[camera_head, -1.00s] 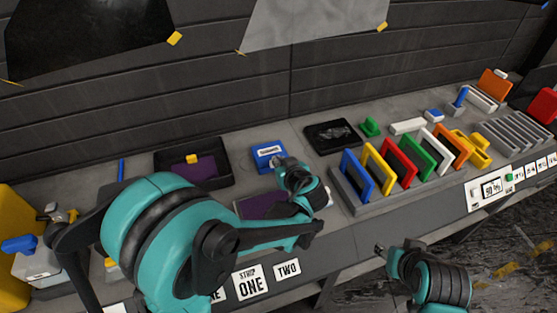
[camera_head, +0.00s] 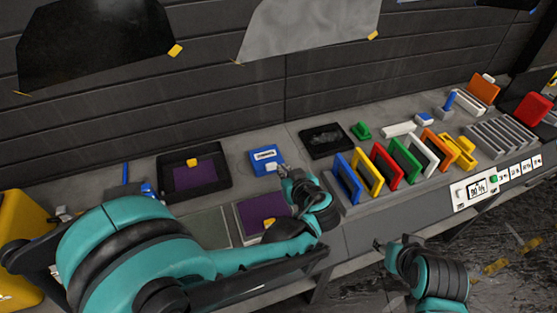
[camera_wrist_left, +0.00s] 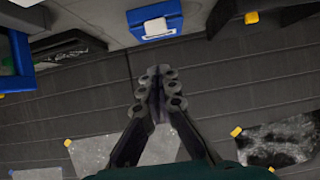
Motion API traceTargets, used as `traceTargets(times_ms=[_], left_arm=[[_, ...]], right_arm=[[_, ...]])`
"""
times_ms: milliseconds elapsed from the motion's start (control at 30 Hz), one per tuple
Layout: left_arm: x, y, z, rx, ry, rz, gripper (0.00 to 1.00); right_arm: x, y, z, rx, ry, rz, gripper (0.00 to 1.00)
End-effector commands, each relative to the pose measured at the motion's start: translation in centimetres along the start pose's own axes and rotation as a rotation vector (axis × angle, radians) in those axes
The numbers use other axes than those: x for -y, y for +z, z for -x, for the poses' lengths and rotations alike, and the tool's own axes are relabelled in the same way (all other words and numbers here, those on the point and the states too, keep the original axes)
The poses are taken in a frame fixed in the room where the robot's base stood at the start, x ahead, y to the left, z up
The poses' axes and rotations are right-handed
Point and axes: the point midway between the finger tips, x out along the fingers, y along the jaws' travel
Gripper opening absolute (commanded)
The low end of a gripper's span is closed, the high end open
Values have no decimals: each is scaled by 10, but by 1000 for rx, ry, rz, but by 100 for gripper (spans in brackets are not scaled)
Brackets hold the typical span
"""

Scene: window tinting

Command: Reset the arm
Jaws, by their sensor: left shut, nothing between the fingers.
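My left gripper (camera_head: 284,172) is at the end of the teal arm that comes in from the left. It is over the bench, at the front right of the small blue box with a white label (camera_head: 266,157). In the left wrist view, its fingers (camera_wrist_left: 160,76) are together and empty, and the blue box (camera_wrist_left: 154,22) shows beyond them at the top. My right gripper (camera_head: 378,245) is small and dark, in front of the bench at the lower right; its jaw opening is too small to judge.
A dark tray with a purple sheet (camera_head: 222,168) lies left of the box. A black tray (camera_head: 326,140) and a rack of coloured frames (camera_head: 386,166) stand to the right. A slotted grey rack (camera_head: 500,138) is further right. Sheets hang on the wall (camera_head: 310,28).

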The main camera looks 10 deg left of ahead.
Motion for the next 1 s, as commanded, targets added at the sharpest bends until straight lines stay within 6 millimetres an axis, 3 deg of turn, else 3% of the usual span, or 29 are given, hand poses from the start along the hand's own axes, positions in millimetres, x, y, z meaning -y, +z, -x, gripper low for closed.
traceTargets(times_ms=[133, 400, 467, 667, 800, 1000], left_arm=[[0, 2, 10, 0, 0, 0, 0], [7, 3, 10, 20, -4, -14, 0], [17, 4, 9, 54, -5, -38, 0], [74, 17, 18, 266, 47, -185, 0], [109, 33, 38, 392, 154, -278, 0], [136, 52, 72, 463, 332, -354, 0]], right_arm=[[0, -1, 2, 0, 0, 0, 41], [0, -1, 1, 0, 0, 0, 41], [0, 0, 0, 0, 0, 0, 41], [0, 3, -4, 0, 0, 0, 41], [0, 5, -7, 0, 0, 0, 41], [0, 8, -11, 0, 0, 0, 41]])
